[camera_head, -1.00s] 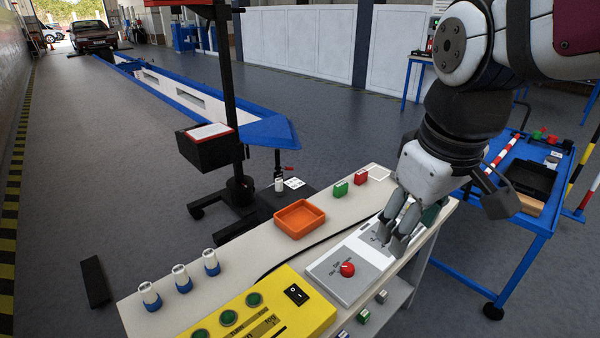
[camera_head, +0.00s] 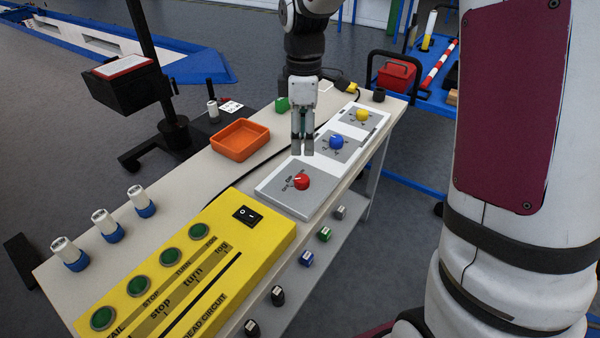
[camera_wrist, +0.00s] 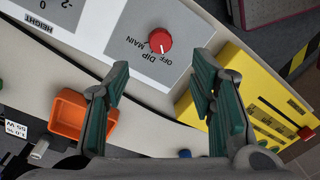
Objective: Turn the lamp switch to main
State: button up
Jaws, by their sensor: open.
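The lamp switch is a red round knob (camera_head: 302,181) on a grey panel (camera_head: 283,197) on the bench. In the wrist view the red knob (camera_wrist: 160,40) shows a short white mark, pointing toward the printed OFF. DIP and MAIN are printed left of OFF there. My gripper (camera_head: 303,152) points down, just beyond the knob in the head view and apart from it. In the wrist view its open fingers (camera_wrist: 162,72) frame empty space below the knob, with nothing between them but bench and panel edge.
A blue knob (camera_head: 337,142) and a yellow knob (camera_head: 362,115) stand on panels farther along the bench. A yellow button box (camera_head: 190,260) lies at the near side. An orange tray (camera_head: 240,140) is left of my gripper.

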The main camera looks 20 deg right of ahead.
aim_at(303, 178)
jog(key=f+b, duration=0.1)
jog(key=f, duration=0.6)
jog(key=f+b, duration=0.1)
jog(key=f, duration=0.3)
jog(key=shift+s+a+f+b, duration=0.1)
jog(key=shift+s+b, duration=0.15)
jog(key=shift+b, duration=0.05)
jog(key=c, duration=1.2)
